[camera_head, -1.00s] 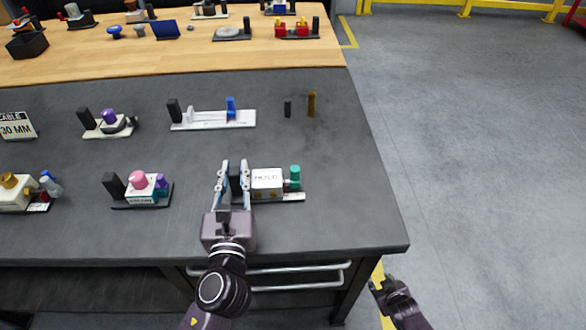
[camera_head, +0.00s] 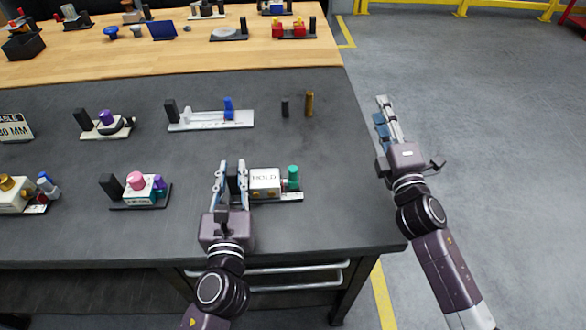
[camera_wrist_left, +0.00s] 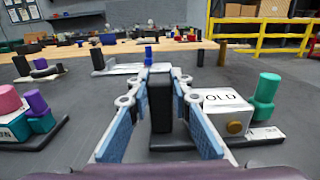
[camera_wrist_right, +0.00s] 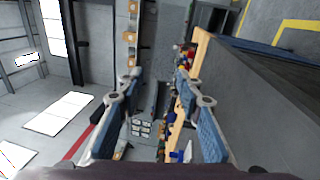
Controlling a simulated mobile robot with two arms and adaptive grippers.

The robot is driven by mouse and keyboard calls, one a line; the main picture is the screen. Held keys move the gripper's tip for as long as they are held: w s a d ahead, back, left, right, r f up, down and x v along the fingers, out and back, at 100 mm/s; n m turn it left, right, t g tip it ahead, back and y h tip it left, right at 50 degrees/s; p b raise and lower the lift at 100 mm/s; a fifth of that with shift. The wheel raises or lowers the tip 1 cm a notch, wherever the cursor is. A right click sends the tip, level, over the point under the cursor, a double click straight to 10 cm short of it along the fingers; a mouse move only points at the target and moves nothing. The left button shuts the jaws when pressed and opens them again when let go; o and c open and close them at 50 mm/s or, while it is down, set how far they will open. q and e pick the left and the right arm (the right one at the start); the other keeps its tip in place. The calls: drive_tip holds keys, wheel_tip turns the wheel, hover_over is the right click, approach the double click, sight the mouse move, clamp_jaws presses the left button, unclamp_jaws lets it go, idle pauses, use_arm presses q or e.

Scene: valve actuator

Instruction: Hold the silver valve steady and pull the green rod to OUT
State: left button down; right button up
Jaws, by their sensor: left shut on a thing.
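The silver valve block (camera_head: 265,181), marked HOLD, sits on a pale base near the table's front right. The green rod (camera_head: 293,177) stands upright at its right end; it also shows in the left wrist view (camera_wrist_left: 265,95). A black post (camera_wrist_left: 160,102) stands at the base's left end. My left gripper (camera_head: 231,172) is shut on this black post, with a finger on each side of it. My right gripper (camera_head: 385,108) is open and empty, just off the table's right edge, apart from the valve and rod.
A pink-and-purple knob unit (camera_head: 138,187) stands left of my left gripper. A blue-and-white slider unit (camera_head: 212,119) lies behind the valve. Small dark and brass pegs (camera_head: 309,103) stand at the back right. The table top (camera_head: 345,200) right of the green rod is clear.

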drive_tip(key=s+a+f+n+y, duration=0.3)
drive_tip(key=s+a+n, duration=0.7)
drive_tip(key=n+g, duration=0.2)
drive_tip(key=n, duration=0.7)
approach(295, 174)
drive_tip(key=shift+s+d+r+y, duration=0.1)
drive_tip(key=shift+s+d+y, duration=0.2)
drive_tip(key=shift+d, duration=0.05)
drive_tip(key=shift+w+a, duration=0.15)
drive_tip(key=shift+w, duration=0.05)
drive_tip(key=x, duration=1.1)
drive_tip(key=shift+w+a, duration=0.1)
drive_tip(key=shift+w, duration=0.05)
drive_tip(key=shift+c, duration=0.3)
clamp_jaws()
